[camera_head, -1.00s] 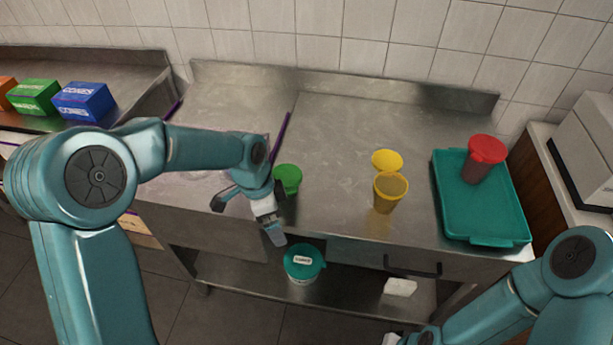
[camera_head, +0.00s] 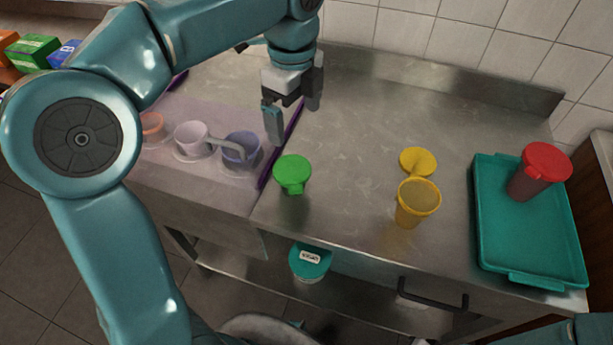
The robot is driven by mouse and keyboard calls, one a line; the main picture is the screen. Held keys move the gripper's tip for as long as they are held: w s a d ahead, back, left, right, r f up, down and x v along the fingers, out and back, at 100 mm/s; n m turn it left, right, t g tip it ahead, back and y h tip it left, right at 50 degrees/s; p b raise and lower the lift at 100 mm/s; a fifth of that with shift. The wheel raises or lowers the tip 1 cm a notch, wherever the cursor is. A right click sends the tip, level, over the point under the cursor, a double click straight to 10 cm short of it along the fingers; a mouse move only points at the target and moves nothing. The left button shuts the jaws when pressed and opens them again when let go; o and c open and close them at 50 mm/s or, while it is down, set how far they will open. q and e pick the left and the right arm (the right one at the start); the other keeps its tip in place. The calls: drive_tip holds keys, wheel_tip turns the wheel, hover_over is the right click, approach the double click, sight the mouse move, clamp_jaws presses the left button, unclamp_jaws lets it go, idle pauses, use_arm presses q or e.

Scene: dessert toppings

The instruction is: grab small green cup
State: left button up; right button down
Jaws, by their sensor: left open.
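A yellow cup (camera_head: 416,205) and yellow lid (camera_head: 418,161) are right of the green cup. A teal tray (camera_head: 490,215) holds a red-lidded cup (camera_head: 538,170). Pale and purple cups (camera_head: 240,150) sit on the left under a clear cover. The counter between is clear.

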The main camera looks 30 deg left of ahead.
use_arm(q)
drive_tip(key=b, duration=0.1)
approach(291, 168)
drive_tip(key=f, duration=0.5)
drive_tip(key=shift+s+d+f, duration=0.1)
drive_tip(key=shift+d+f, duration=0.1)
drive_tip(key=f, duration=0.5)
drive_tip(key=shift+a+f, duration=0.2)
drive_tip(key=shift+f, duration=0.2)
drive_tip(key=c, duration=0.7)
